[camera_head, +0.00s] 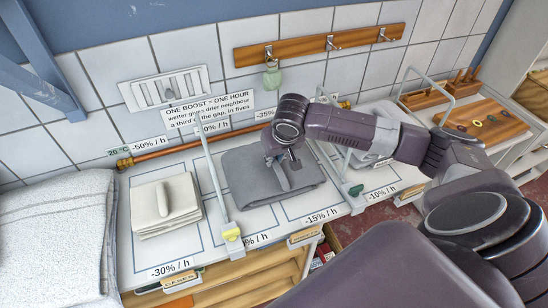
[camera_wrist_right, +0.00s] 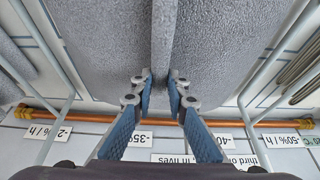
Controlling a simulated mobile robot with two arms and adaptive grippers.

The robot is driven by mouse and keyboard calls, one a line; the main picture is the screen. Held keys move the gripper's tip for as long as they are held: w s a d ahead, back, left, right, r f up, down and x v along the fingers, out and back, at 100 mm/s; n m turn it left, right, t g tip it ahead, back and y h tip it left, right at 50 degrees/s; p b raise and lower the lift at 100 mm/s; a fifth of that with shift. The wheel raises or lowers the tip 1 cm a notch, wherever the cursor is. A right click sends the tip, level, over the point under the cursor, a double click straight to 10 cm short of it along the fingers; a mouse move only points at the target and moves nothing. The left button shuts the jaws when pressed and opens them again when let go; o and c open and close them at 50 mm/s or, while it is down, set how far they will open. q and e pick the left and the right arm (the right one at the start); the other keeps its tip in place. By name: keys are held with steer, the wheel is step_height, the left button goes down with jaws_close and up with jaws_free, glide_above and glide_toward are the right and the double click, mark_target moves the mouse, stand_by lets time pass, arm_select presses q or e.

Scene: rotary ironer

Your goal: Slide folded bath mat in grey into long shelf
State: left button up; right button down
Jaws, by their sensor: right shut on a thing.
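The folded grey bath mat (camera_head: 250,180) lies on a long white shelf (camera_head: 215,262) marked with outlined bays and percent labels. It sits in a bay between two upright pale dividers. My right gripper (camera_head: 284,180) comes down on it from above and behind. In the right wrist view the fingers (camera_wrist_right: 160,82) are shut on a raised grey ridge of the mat (camera_wrist_right: 215,45). Part of the mat is hidden by the gripper. I cannot tell whether it is lifted off the shelf. My left gripper is not in view.
A folded cream mat (camera_head: 160,218) with a raised ridge lies in the left bay. The left divider (camera_head: 213,185) and right divider (camera_head: 336,170) flank the grey mat. A copper pipe (camera_head: 170,150) runs along the back. A white padded heap (camera_head: 50,235) stands far left.

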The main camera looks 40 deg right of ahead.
steer(key=shift+r, duration=0.15)
steer(key=shift+f, duration=0.3)
steer(key=c, duration=1.8)
jaws_free()
steer(key=shift+s, duration=0.1)
steer(key=v, duration=1.2)
steer(key=shift+a, duration=0.1)
steer(key=shift+f, duration=0.1)
